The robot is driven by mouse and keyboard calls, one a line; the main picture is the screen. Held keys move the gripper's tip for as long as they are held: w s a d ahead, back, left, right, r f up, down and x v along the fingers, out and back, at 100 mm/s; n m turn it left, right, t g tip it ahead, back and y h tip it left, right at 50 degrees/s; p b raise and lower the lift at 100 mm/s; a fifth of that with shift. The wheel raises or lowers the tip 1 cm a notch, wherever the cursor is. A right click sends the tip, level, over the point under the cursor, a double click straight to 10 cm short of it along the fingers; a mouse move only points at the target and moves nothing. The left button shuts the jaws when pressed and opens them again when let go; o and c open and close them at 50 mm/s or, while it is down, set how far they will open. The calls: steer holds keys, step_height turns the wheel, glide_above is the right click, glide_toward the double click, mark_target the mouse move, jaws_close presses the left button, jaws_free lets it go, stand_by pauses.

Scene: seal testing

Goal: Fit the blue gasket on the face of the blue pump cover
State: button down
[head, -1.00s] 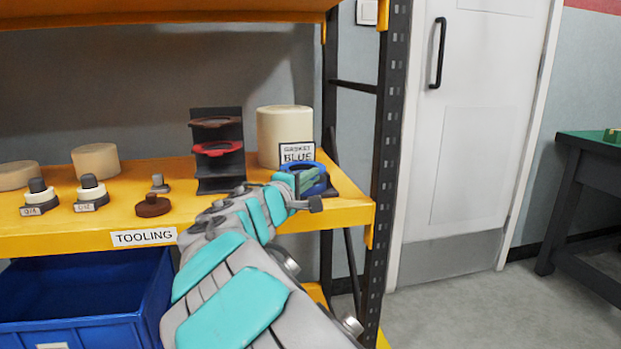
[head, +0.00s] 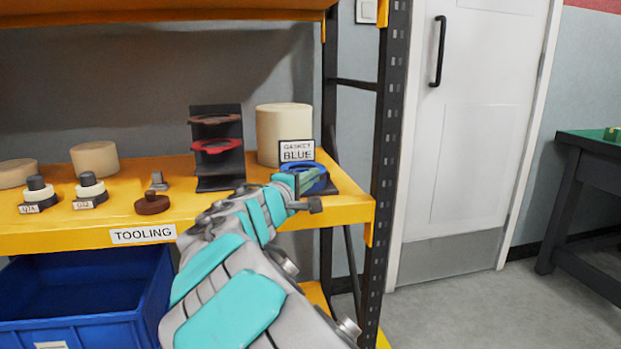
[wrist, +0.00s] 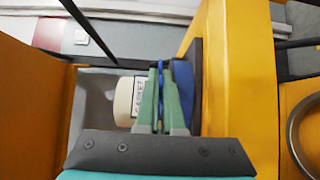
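The blue gasket (head: 316,184) is a ring on a dark holder at the right end of the yellow shelf, in front of the "GASKET BLUE" sign (head: 296,151). My gripper (head: 299,183) is at the gasket's left side. In the wrist view the green fingers of my gripper (wrist: 160,98) are close together with a thin blue strip between them, so they look shut on the gasket's rim. My fingers hide part of the ring. The blue pump cover is not in view.
A dark stand (head: 218,170) with red and brown rings and a cream cylinder (head: 284,134) stand behind. A dark upright (head: 388,150) rises right of the gasket. Small fittings sit on the shelf at left. A blue bin (head: 85,300) is below, and a green-topped table (head: 590,140) is far right.

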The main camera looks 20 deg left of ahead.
steer(key=shift+f, duration=0.1)
steer(key=c, duration=1)
jaws_free()
steer(key=shift+f, duration=0.1)
steer(key=shift+s+d+f+b, duration=0.1)
steer(key=shift+s+d+b, duration=0.35)
steer(key=shift+s, duration=0.2)
steer(key=shift+s+d+r+b, duration=0.15)
steer(key=shift+s+d+b, duration=0.25)
steer(key=shift+s, duration=0.35)
steer(key=shift+s+d+r+b, duration=0.1)
steer(key=shift+s+d+b, duration=0.1)
steer(key=shift+s+d, duration=0.4)
steer(key=shift+s+a, duration=0.1)
